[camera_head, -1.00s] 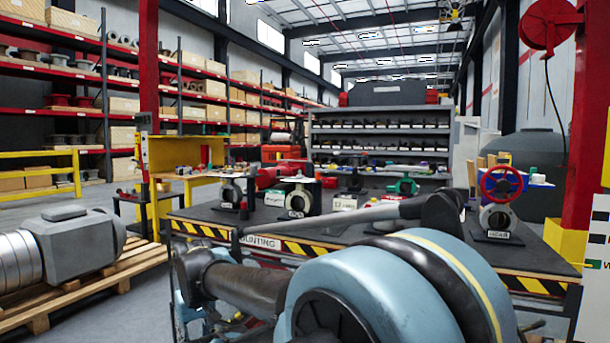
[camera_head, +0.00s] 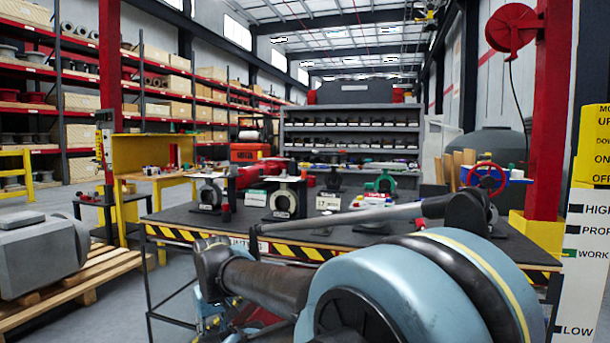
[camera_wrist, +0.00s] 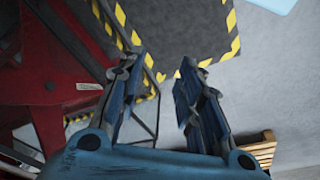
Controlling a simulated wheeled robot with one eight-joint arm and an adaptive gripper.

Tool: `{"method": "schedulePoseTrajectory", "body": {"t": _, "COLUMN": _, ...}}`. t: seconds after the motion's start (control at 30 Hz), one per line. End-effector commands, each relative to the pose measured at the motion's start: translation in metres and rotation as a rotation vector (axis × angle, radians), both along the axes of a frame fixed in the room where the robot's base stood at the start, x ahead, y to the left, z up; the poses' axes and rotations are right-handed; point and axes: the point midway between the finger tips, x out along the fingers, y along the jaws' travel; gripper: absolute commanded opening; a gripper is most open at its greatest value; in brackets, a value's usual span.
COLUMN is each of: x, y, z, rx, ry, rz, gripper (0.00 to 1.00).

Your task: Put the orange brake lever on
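I cannot make out an orange brake lever in either view. My gripper (camera_wrist: 162,70) is open in the wrist view, with its two blue-black fingers apart and nothing between them. It points down over grey floor and a dark mat edged with yellow-black stripes. In the head view my arm crosses the foreground and hides the right front of the workbench. The dark workbench (camera_head: 180,217) with a hazard-striped front edge carries several valves, including a grey flanged one (camera_head: 208,195), a green one (camera_head: 385,181) and one with a red handwheel (camera_head: 484,178).
A yellow bench (camera_head: 150,160) with small parts stands at the left behind the workbench. A grey machine part (camera_head: 40,255) lies on a pallet (camera_head: 75,290) at the left. A red post (camera_head: 548,120) and a yellow-white sign board (camera_head: 590,220) stand at the right. Red framework (camera_wrist: 50,80) fills the wrist view's left.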

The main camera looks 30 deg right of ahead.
Motion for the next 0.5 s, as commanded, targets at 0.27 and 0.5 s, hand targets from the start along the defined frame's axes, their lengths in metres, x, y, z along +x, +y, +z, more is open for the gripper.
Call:
{"method": "schedulePoseTrajectory", "body": {"t": 0.27, "x": 0.011, "y": -0.008, "z": 0.03, "rx": -0.004, "ry": -0.039, "rz": -0.043, "gripper": 0.38}}
{"method": "schedulePoseTrajectory", "body": {"t": 0.5, "x": 0.096, "y": -0.064, "z": 0.146, "rx": -0.034, "ry": -0.169, "rz": -0.238, "gripper": 0.38}}
